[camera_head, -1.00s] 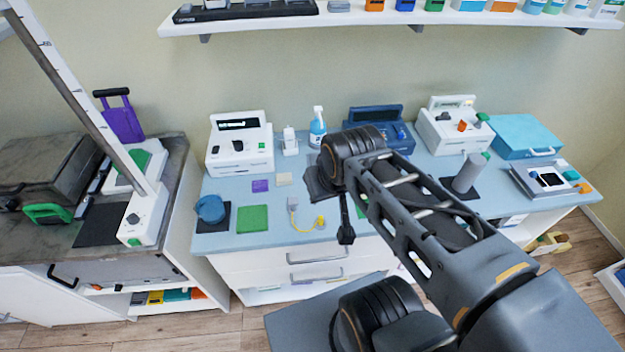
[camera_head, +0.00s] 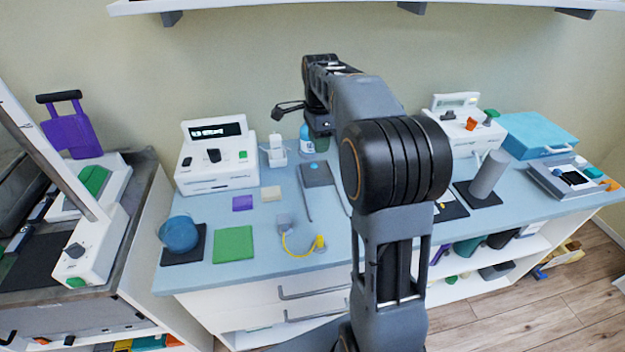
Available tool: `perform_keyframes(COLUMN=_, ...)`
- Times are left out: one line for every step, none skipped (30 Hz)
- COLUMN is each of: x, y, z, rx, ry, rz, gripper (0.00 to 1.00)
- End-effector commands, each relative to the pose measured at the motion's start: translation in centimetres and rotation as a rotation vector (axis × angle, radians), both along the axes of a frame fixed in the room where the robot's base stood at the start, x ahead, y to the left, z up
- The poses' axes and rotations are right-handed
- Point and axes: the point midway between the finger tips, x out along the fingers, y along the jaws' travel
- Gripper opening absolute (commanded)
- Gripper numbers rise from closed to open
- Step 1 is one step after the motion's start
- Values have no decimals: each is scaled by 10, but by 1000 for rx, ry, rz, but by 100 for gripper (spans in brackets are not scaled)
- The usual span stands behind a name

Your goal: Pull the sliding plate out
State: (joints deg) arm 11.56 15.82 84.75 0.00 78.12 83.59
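I cannot tell for sure which thing is the sliding plate. A dark grey flat plate (camera_head: 316,173) lies on the blue worktop, partly hidden by my arm. At the far right a grey box (camera_head: 560,180) with a dark inset panel sits on the worktop. My gripper (camera_head: 285,110) is small and dark, above the back of the worktop, left of my raised arm. It appears clear of everything and holds nothing that I can see. Its fingers are too small to read.
A white device (camera_head: 215,160), a white-capped blue bottle (camera_head: 306,140), a blue ball (camera_head: 179,233), a green square (camera_head: 233,244) and a yellow cable (camera_head: 303,247) are on the worktop. A grey cylinder (camera_head: 488,175) and blue case (camera_head: 540,133) stand right. A wall shelf (camera_head: 330,5) hangs above.

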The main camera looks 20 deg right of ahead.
Motion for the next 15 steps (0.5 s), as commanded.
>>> perform_keyframes(x=5, y=-4, z=-9, rx=3, ry=9, rz=-40, gripper=38)
perform_keyframes(x=7, y=-6, z=-11, rx=3, ry=12, rz=-59, gripper=38)
perform_keyframes(x=9, y=-8, z=-14, rx=4, ry=18, rz=-80, gripper=38)
perform_keyframes(x=9, y=-9, z=-17, rx=5, ry=19, rz=-91, gripper=38)
perform_keyframes(x=10, y=-10, z=-19, rx=5, ry=21, rz=-101, gripper=38)
perform_keyframes(x=11, y=-11, z=-23, rx=5, ry=23, rz=-110, gripper=38)
perform_keyframes(x=11, y=-11, z=-27, rx=6, ry=25, rz=-114, gripper=38)
perform_keyframes(x=11, y=-12, z=-31, rx=7, ry=27, rz=-116, gripper=38)
perform_keyframes(x=11, y=-12, z=-37, rx=6, ry=26, rz=-118, gripper=38)
perform_keyframes(x=11, y=-12, z=-42, rx=7, ry=27, rz=-118, gripper=38)
perform_keyframes(x=11, y=-11, z=-48, rx=7, ry=28, rz=-117, gripper=38)
perform_keyframes(x=11, y=-11, z=-55, rx=7, ry=27, rz=-116, gripper=38)
perform_keyframes(x=11, y=-11, z=-61, rx=7, ry=27, rz=-116, gripper=38)
perform_keyframes(x=11, y=-11, z=-67, rx=7, ry=27, rz=-115, gripper=38)
perform_keyframes(x=10, y=-11, z=-75, rx=7, ry=27, rz=-115, gripper=38)
